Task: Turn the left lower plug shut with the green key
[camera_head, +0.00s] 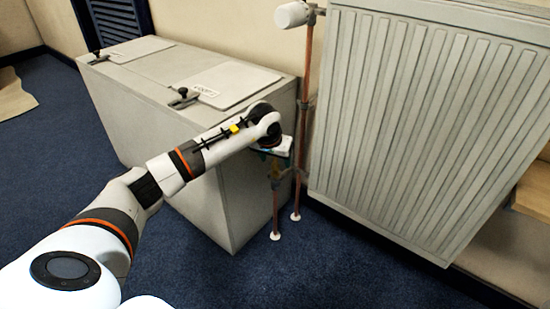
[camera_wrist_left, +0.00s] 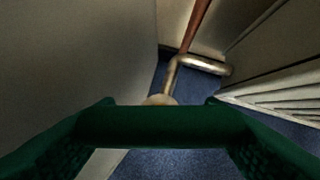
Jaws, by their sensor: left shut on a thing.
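My left gripper (camera_head: 274,152) is at the copper pipes beside the lower left of the radiator, shut on the green key. In the left wrist view the green key (camera_wrist_left: 160,127) is a dark green bar across the lower middle, and it hides what lies directly behind it. A brass pipe fitting (camera_wrist_left: 172,76) shows just beyond the bar, with a pale round part partly covered by it. The left lower plug cannot be clearly made out in either view. I cannot tell whether the key touches it. My right gripper is not in view.
The white radiator (camera_head: 425,120) hangs right of the pipes. A copper pipe (camera_head: 303,120) runs up to a white valve knob (camera_head: 291,15). A large grey box (camera_head: 190,170) stands close on the left. Blue carpet (camera_head: 330,270) is clear in front.

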